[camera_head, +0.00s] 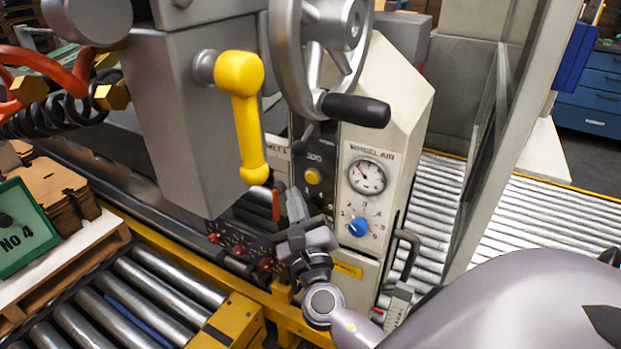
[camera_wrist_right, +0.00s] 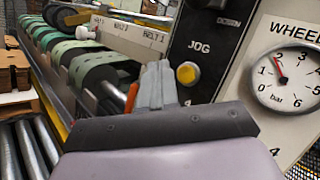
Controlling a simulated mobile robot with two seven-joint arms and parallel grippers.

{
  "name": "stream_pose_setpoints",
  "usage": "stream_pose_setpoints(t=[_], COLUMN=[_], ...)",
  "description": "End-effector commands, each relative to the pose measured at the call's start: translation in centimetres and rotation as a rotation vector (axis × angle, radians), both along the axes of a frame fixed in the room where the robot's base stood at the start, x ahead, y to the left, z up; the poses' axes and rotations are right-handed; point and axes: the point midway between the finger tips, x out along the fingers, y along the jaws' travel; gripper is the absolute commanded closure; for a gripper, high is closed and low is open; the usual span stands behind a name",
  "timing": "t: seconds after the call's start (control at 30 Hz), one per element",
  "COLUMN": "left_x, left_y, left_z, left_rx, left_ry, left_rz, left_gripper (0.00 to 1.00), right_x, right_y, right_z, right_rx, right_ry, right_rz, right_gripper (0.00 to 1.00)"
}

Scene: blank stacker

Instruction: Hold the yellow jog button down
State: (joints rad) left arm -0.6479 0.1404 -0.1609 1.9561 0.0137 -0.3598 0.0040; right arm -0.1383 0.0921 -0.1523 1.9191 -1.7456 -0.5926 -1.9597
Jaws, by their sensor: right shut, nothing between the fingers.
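The yellow jog button (camera_head: 312,176) is a small round button on a dark panel (camera_head: 323,200) beside the pressure gauge. In the right wrist view the yellow button (camera_wrist_right: 188,73) sits under the word JOG. My right gripper (camera_head: 295,203) is shut and empty, its fingertips below and left of the button in the head view. In the right wrist view the fingertips (camera_wrist_right: 155,82) appear just left of the button, which shows uncovered. They look apart from it, though the depth gap is hard to judge. My left gripper is not in view.
A handwheel with a black handle (camera_head: 356,110) juts out above the panel. A yellow lever (camera_head: 247,115) hangs to its left. The gauge (camera_head: 367,176) and blue knob (camera_head: 358,224) lie right of the button. An orange-red lever (camera_head: 276,204) stands close left of my fingers.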

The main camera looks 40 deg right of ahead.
Motion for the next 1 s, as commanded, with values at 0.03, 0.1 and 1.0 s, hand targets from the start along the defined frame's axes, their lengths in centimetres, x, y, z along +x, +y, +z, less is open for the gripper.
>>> stream_pose_setpoints(t=[0.03, 0.1, 1.0], left_x=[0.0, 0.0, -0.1], left_y=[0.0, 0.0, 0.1], left_z=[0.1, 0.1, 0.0], left_rx=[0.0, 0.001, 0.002], left_ry=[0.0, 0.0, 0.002], left_rz=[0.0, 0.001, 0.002], left_gripper=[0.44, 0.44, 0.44], right_x=[0.3, 0.6, 1.1], right_y=[-0.6, -1.3, -2.7], right_z=[0.1, 0.1, 0.0], right_rx=[-0.003, -0.002, 0.001], right_ry=[0.0, -0.001, 0.0], right_rz=[0.001, 0.001, 0.0], right_gripper=[1.0, 1.0, 1.0])
